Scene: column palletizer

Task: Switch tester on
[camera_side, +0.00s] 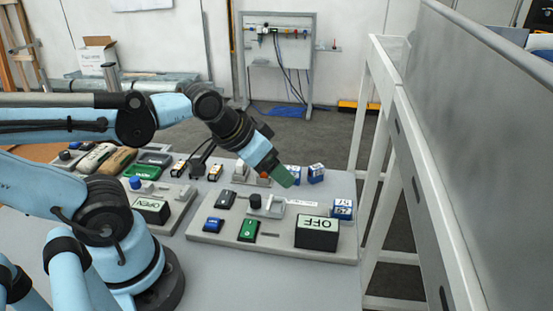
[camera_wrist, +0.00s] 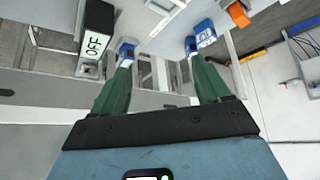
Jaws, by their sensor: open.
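The tester, a light grey panel (camera_side: 210,237), lies on the table with a black display box reading OFF (camera_side: 317,235). The OFF box also shows at the upper left of the wrist view (camera_wrist: 97,38). My gripper (camera_side: 285,178) is above the panel's back part, apart from the buttons. In the wrist view its green fingers (camera_wrist: 161,65) are spread with nothing held between them.
A white-framed barrier (camera_side: 405,120) stands at the right. The table in front is clear.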

